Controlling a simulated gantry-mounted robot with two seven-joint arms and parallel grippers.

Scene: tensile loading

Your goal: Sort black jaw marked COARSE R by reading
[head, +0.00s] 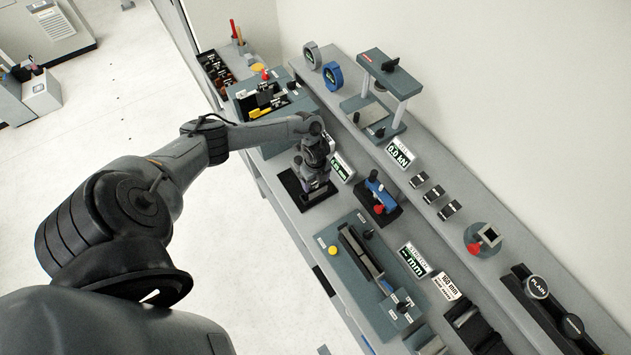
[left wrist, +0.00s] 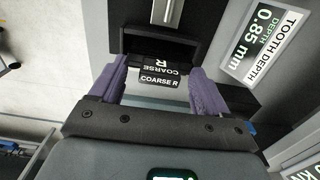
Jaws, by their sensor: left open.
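The black jaw (left wrist: 158,74) shows in the left wrist view, with COARSE R in white on two of its faces. It sits at the dark measuring station (left wrist: 160,42). My left gripper (left wrist: 158,88) is open, with one purple finger on each side of the jaw. I cannot tell whether the fingers touch it. A sign (left wrist: 265,38) beside it reads TOOTH DEPTH, 0.85 mm. In the head view my left gripper (head: 313,186) points down over the station's black base (head: 290,186) and hides the jaw. My right gripper is not in view.
A black holder (head: 545,310) with round labels, one reading PLAIN, stands at the right. A blue tool (head: 378,190) and a grey fixture (head: 362,265) stand nearby. A tray (head: 268,100) of tools lies behind the arm. A 0.0 kN display (head: 400,152) stands on the upper shelf.

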